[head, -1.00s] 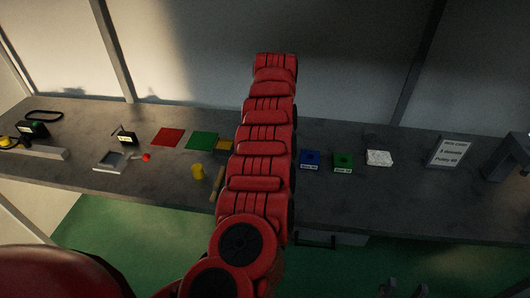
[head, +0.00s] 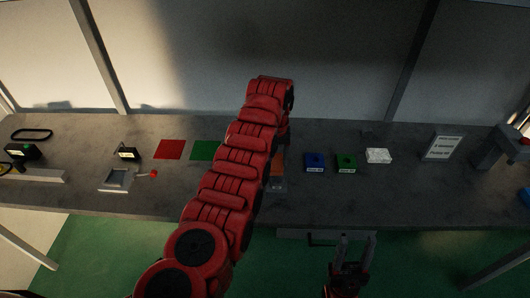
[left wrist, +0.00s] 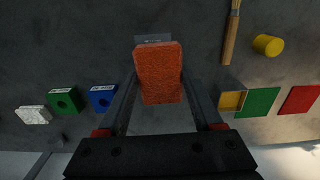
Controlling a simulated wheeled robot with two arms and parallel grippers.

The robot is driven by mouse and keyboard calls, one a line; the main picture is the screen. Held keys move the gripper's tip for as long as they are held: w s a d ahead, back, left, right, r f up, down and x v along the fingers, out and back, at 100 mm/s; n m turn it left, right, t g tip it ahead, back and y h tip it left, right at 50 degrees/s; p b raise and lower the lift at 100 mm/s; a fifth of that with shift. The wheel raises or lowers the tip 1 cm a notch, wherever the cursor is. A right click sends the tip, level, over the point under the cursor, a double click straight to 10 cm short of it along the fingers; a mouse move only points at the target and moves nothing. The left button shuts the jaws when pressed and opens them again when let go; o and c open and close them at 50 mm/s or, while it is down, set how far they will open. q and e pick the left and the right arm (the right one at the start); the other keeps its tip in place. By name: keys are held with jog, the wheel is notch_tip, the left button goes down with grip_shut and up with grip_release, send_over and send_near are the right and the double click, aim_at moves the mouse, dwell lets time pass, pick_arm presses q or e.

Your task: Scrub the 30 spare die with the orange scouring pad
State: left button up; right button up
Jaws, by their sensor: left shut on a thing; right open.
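The orange scouring pad (left wrist: 159,75) is between the fingers of my left gripper (left wrist: 162,82) in the left wrist view, and the gripper is shut on it. In the head view my arm hides that gripper, but part of the pad (head: 277,165) shows beside the arm. A small grey block with a pale label (head: 278,187), probably the spare die, sits just in front of the pad; it also shows past the pad's edge in the left wrist view (left wrist: 153,39). Its number is unreadable, and contact with the pad cannot be told. My right gripper (head: 354,243) is open and empty, before the bench's front edge.
Right of the pad stand a blue block (head: 315,162), a green block (head: 346,163), a white block (head: 378,156) and a sign (head: 443,147). A red mat (head: 169,149) and green mat (head: 206,150) lie left. A yellow cylinder (left wrist: 268,45) and wooden-handled brush (left wrist: 230,40) lie nearby.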

pick_arm(q)
jog(key=shift+a, duration=0.1)
jog(key=shift+f+b, duration=0.1)
jog(key=shift+b, duration=0.3)
jog(key=b, duration=0.2)
send_over(274, 179)
jog(key=shift+f, duration=2.35)
jog(key=shift+f+b, duration=0.55)
jog(key=shift+b, duration=0.05)
jog(key=o, duration=0.9)
jog(key=shift+r, duration=0.4)
